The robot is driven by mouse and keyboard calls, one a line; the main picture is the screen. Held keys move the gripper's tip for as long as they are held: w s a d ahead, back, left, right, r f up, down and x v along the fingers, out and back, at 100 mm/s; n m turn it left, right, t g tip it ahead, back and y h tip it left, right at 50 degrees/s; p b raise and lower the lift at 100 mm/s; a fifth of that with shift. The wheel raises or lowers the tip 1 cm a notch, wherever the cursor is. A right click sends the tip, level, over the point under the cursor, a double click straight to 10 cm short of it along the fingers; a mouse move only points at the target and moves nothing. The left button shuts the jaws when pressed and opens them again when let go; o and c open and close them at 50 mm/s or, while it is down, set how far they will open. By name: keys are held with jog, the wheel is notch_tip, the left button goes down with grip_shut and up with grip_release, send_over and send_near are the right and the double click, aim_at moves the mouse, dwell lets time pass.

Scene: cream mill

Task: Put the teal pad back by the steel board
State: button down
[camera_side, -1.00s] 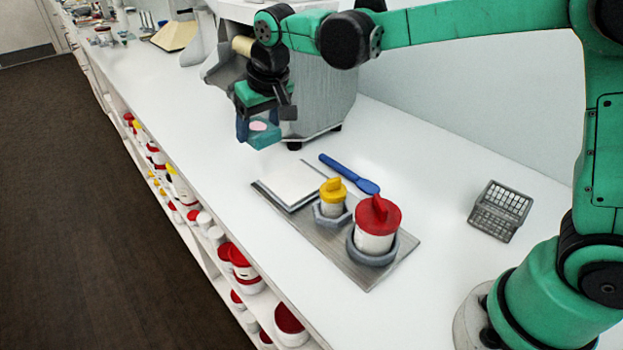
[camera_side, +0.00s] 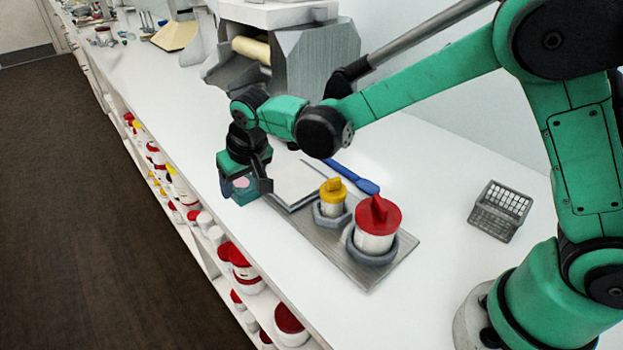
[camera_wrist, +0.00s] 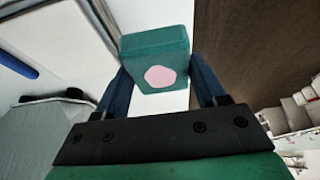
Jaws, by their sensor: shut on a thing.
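The teal pad (camera_wrist: 157,50) is a small block with a pink round spot on its face. My gripper (camera_wrist: 157,75) is shut on it, one blue finger on each side. In the side view the pad (camera_side: 241,193) is low near the front edge of the counter, just left of the board's far end. I cannot tell whether it touches the counter. The steel board (camera_side: 362,268) lies flat on the counter. On it are a white square plate (camera_side: 298,184), a yellow-lidded jar (camera_side: 333,196) in a grey ring holder and a larger red-lidded jar (camera_side: 376,226) in another.
A blue spatula (camera_side: 352,178) lies behind the board. A grey wire basket (camera_side: 499,211) stands at the right. The mill (camera_side: 300,65) stands behind my gripper. The counter's front edge drops to shelves of jars (camera_side: 243,262). The white counter between board and basket is clear.

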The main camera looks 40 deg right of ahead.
aim_at(249, 217)
jog(key=shift+f, duration=2.7)
jog(key=shift+f, duration=0.15)
jog(key=shift+c, duration=1.7)
grip_release()
jog(key=v, duration=1.2)
jog(key=s+d+r+t, duration=0.2)
jog(key=s+d, duration=0.9)
jog(key=d, duration=0.1)
jog(key=shift+s+d+r+t, duration=0.2)
jog(key=shift+s+d+t, duration=0.05)
jog(key=shift+s+t, duration=0.05)
